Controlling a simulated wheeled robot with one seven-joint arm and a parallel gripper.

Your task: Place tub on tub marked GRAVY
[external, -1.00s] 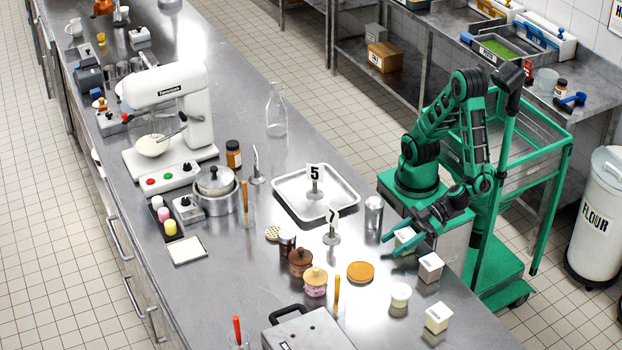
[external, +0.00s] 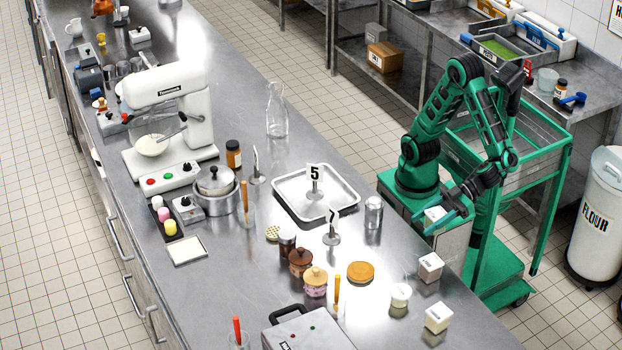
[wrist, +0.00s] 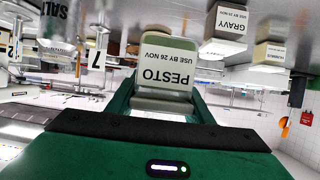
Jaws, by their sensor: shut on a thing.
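My gripper (external: 437,219) is shut on a white square tub (external: 434,213), held in the air by the counter's right edge. In the wrist view the held tub (wrist: 166,65) reads PESTO, USE BY 26 NOV, upside down between my green fingers. The tub marked GRAVY (wrist: 228,22) shows upside down at the top of the wrist view, apart from the held tub. In the external view two white square tubs stand on the counter; the one nearer my gripper (external: 430,267) appears to be GRAVY, but its label is unreadable there. Nothing is seen on its lid.
A glass shaker (external: 374,212), a number 7 stand (external: 332,235) and a metal tray (external: 290,203) are to the left. The counter's right edge is close.

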